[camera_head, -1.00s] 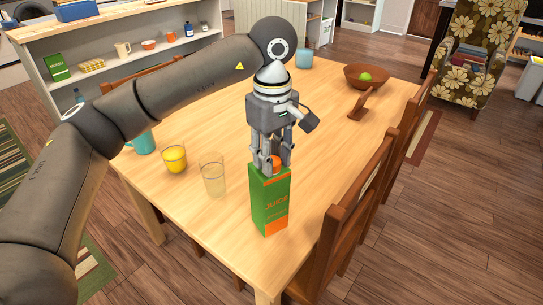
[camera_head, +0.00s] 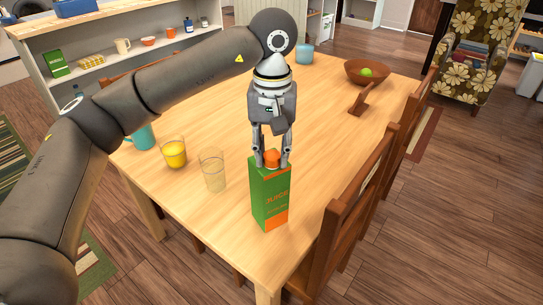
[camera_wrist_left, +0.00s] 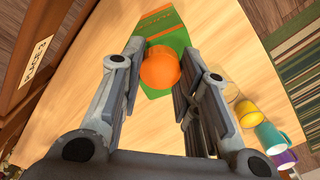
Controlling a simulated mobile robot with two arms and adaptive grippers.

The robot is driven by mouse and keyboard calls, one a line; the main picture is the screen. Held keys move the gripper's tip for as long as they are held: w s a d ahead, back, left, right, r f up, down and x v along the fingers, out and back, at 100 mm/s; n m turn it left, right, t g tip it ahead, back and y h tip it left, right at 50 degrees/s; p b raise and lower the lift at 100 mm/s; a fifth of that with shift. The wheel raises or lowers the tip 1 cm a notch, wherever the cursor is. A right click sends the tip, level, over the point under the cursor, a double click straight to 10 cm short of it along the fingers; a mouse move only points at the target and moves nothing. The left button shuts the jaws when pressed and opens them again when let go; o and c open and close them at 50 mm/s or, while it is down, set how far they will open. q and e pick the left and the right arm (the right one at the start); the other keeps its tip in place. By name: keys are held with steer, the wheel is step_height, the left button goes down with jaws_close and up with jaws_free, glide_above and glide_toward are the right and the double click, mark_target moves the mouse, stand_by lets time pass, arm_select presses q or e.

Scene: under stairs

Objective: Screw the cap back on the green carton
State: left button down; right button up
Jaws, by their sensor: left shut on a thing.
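The green juice carton (camera_head: 268,197) stands upright on the wooden table near its front edge. Its orange cap (camera_head: 272,156) is at the top of the carton. My left gripper (camera_head: 271,162) points straight down over the carton and is shut on the cap, one finger on each side. In the left wrist view, the cap (camera_wrist_left: 160,70) shows between the fingers, with the carton (camera_wrist_left: 158,24) behind it. The cap hides the spout, so I cannot tell how far it is threaded. My right gripper is not in view.
A clear glass (camera_head: 212,172), a yellow cup (camera_head: 174,153) and a teal mug (camera_head: 143,139) stand left of the carton. A brown bowl (camera_head: 367,73) with a green fruit is at the back right. A wooden chair (camera_head: 350,205) is close on the right.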

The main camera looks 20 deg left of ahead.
arm_select(q)
steer(key=c, duration=1)
jaws_free()
steer(key=o, duration=0.5)
steer(key=shift+r, duration=0.1)
